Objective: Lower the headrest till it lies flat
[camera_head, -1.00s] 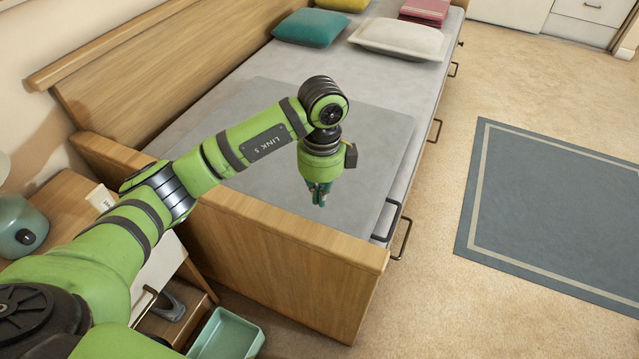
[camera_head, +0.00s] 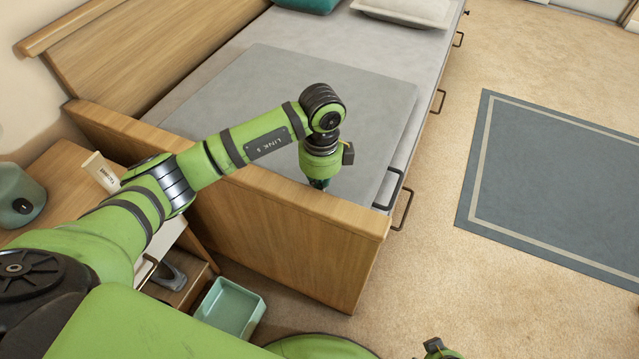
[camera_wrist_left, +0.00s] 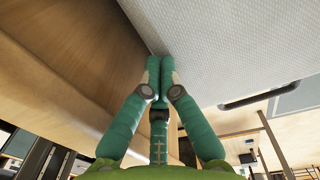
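The headrest (camera_head: 290,95) is the grey padded panel at the near end of the daybed, with a dark handle (camera_head: 389,188) on its right side. Its near edge is hidden behind the wooden end board (camera_head: 280,235), and its tilt is hard to judge. In the left wrist view the headrest (camera_wrist_left: 235,45) fills the upper right. My left gripper (camera_head: 318,184) points down at the headrest's near end, by the end board. In the wrist view its fingertips (camera_wrist_left: 160,72) are together at the seam between wood and grey fabric, with nothing visible between them. Contact cannot be told.
A teal cushion (camera_head: 312,4) and a cream cushion (camera_head: 405,9) lie farther along the mattress. A nightstand (camera_head: 62,165) with an open drawer stands left of the end board. A green tray (camera_head: 231,307) sits on the floor.

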